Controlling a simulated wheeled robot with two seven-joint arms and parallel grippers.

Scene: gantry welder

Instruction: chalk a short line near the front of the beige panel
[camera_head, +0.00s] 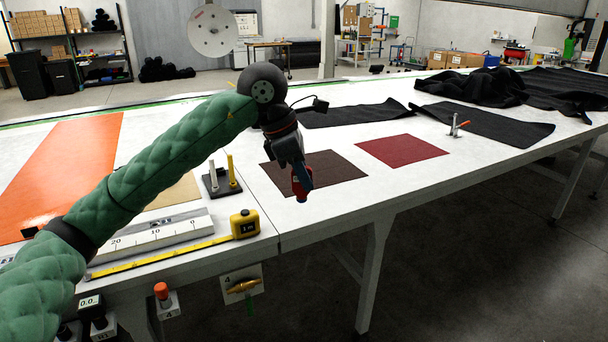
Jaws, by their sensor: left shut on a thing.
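The beige panel (178,192) lies on the white table at left, largely hidden behind my green left arm and the stand beside it. My left gripper (301,183) points down at the front of the dark brown panel (322,167), to the right of the beige one. It is shut on a small red thing (301,188) with a blue tip, perhaps a chalk holder. I cannot tell whether the tip touches the table. My right gripper is not in view.
A black stand (220,187) with a grey and a yellow stick stands right of the beige panel. A tape measure (244,223) and a ruler block (158,236) lie in front. Orange (62,165) and red (402,150) panels lie flat; black cloth (485,122) covers the far right.

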